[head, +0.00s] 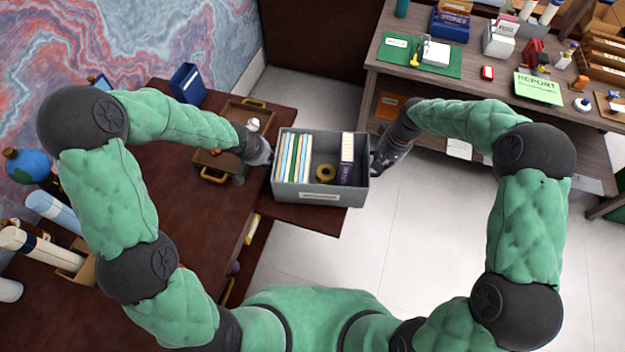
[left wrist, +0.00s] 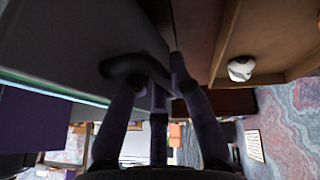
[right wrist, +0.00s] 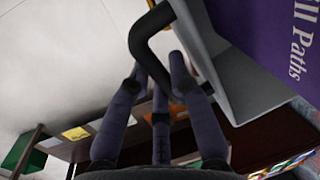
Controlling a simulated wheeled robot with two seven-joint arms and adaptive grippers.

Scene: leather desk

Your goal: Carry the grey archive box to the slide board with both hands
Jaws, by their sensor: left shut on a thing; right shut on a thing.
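The grey archive box (head: 320,195) is upright at the centre of the head view, holding pale folders, a yellow ring and dark purple books. My left gripper (head: 267,166) is shut on its left handle, a dark bar in the left wrist view (left wrist: 135,65). My right gripper (head: 376,166) is shut on its right handle, which shows in the right wrist view (right wrist: 150,32). A dark red-brown board (head: 318,222), which looks like the slide board, juts from the left desk below the box. I cannot tell whether the box touches it.
The left desk (head: 190,215) carries a wooden tray (head: 215,160) close to my left gripper and a blue bin (head: 187,84). A globe (head: 28,165) and paper rolls stand further left. A grey wooden table (head: 480,75) with stationery is at the back right. Pale floor lies open between.

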